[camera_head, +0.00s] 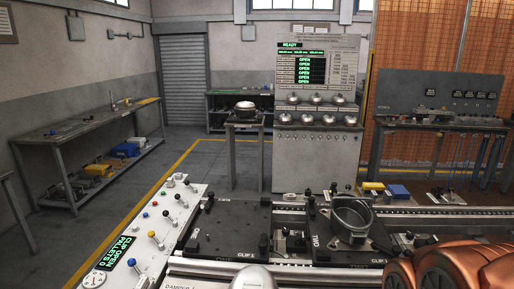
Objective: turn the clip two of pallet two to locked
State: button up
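Two black pallets lie side by side on the line in front of me. The left pallet (230,222) is bare and carries a white label that begins "CLIP" near its front edge. The right pallet (325,250) has a dark round housing (352,218) standing on it. Small black clips and knobs stand along both pallets, such as a clip (263,243) beside the label and a knob (208,204) at the far left. My gripper is not in view.
A white control panel (150,235) with coloured-knob levers and a green "CLIP OPEN" display (120,252) stands at left. A grey board (318,80) behind shows "READY" and several "OPEN" lines. Benches stand at left (85,125) and right (440,125). The floor at left is clear.

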aim_at(311, 199)
jog(key=u, duration=0.3)
jog(key=i, duration=0.45)
jog(key=u, duration=1.7)
